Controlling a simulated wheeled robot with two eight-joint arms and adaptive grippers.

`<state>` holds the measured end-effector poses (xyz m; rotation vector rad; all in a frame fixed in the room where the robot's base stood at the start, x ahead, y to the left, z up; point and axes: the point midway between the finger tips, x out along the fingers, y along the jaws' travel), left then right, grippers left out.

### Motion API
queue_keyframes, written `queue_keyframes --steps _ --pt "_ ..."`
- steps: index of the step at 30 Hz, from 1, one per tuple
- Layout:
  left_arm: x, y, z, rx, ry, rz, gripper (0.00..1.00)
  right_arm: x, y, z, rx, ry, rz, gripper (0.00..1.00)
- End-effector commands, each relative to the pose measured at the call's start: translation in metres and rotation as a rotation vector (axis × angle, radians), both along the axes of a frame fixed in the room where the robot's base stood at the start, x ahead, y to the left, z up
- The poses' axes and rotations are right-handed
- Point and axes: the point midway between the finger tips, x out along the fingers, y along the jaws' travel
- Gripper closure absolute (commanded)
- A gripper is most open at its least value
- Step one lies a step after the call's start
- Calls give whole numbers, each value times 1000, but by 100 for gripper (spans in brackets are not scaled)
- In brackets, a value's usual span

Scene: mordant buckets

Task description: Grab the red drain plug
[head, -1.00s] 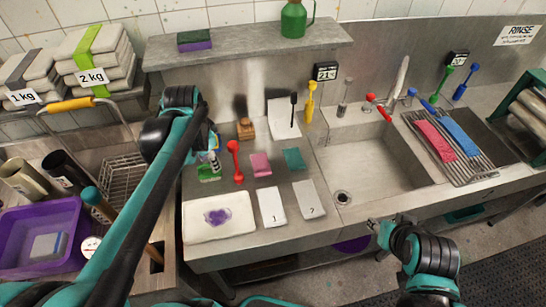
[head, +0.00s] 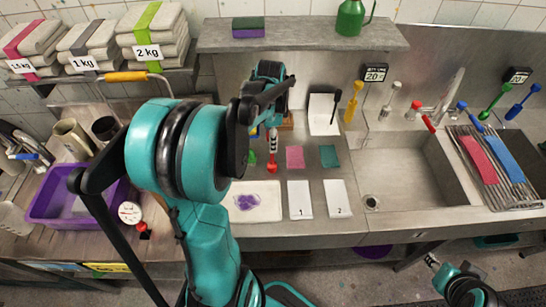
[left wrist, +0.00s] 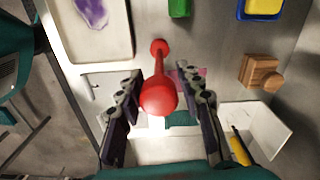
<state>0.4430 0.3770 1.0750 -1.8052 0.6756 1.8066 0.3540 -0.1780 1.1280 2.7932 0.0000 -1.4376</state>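The red drain plug (head: 272,166) stands on the steel counter, just behind the white tray. In the left wrist view it shows as a red plug with a round knob (left wrist: 158,97) nearest the camera and a small disc at the far end. My left gripper (left wrist: 157,78) is open, with one finger on each side of the plug and gaps visible between fingers and knob. In the head view my left arm and gripper (head: 272,130) partly cover the area above the plug. My right gripper (head: 432,262) is low at the right, away from the plug; its finger state is unclear.
The white tray (head: 265,213) with a purple patch and cards 1 (head: 300,205) and 2 (head: 338,204) lie in front. Pink (head: 295,157) and teal (head: 329,156) cloths lie to the right. A wooden block (left wrist: 260,72) is near. The sink (head: 405,170) is further right.

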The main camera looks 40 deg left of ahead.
Motion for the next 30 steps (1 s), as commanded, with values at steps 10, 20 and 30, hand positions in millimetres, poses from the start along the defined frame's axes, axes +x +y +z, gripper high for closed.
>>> queue_keyframes --steps 10,20,30 --pt "2 -3 -45 0 0 1 64 0 0 -15 0 0 0 60" --pt "2 -3 -54 1 -1 1 64 0 0 -16 0 0 0 60" --pt "2 -3 -54 1 -1 1 100 0 0 -16 0 0 0 60"
